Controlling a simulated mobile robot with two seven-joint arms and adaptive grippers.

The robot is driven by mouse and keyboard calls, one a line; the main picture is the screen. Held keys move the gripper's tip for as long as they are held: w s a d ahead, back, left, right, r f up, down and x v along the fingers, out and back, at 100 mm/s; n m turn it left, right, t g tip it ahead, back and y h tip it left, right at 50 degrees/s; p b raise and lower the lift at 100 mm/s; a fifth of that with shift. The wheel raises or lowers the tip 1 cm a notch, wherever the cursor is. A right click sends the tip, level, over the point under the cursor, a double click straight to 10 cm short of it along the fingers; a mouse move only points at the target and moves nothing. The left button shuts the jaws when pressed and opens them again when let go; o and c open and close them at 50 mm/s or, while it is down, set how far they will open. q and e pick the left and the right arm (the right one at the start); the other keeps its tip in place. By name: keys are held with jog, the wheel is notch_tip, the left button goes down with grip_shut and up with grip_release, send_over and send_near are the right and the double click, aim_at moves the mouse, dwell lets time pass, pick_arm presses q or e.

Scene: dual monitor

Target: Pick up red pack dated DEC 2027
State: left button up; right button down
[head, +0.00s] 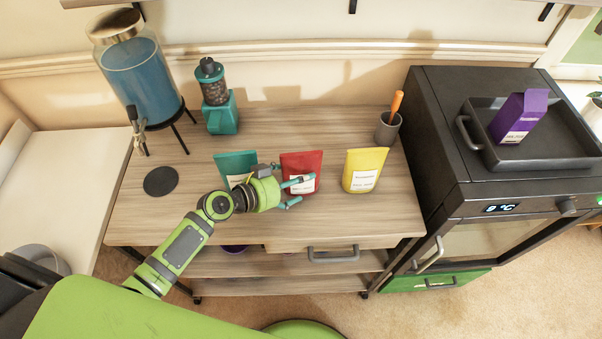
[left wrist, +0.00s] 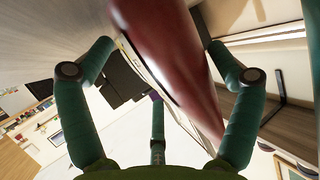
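The red pack (head: 302,163) stands upright on the wooden table between a teal pack (head: 235,163) and a yellow pack (head: 364,167). Its white label is too small to read and partly covered. My left gripper (head: 297,192) is at the red pack's lower front, with fingers spread. In the left wrist view the red pack (left wrist: 170,50) shows large between the spread fingers of the gripper (left wrist: 158,50); I see no clear grip on it. My right gripper is not in view.
A blue drink dispenser (head: 140,75) and a teal grinder (head: 217,100) stand at the back left. A grey cup (head: 387,128) stands at the back right. A black oven (head: 440,110) with a tray (head: 560,150) and purple carton (head: 521,115) is to the right.

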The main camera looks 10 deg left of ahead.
pick_arm(q)
jog(key=shift+s, duration=0.1)
jog(key=c, duration=0.8)
